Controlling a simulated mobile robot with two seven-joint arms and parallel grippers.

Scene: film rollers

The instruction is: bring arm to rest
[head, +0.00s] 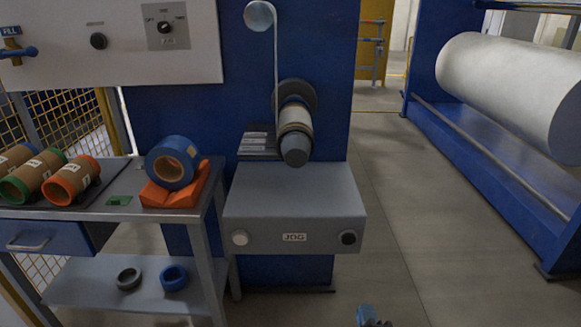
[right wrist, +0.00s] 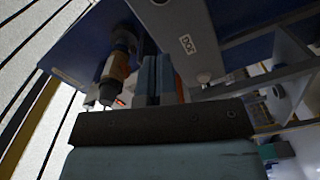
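My right gripper (head: 372,318) shows only in part at the bottom edge of the head view, low over the floor in front of the machine. In the right wrist view its two fingers (right wrist: 160,78) stand side by side with no clear gap, and I see nothing held between them. The gripper is apart from the machine and the table. My left gripper and arm are not in view.
The grey machine box (head: 294,205) carries a spindle with a roll (head: 295,116). At left, a table holds a blue tape roll (head: 172,163) on an orange stand (head: 180,190) and several cores (head: 72,180). A large film roll (head: 510,90) stands right. The floor (head: 420,230) between is clear.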

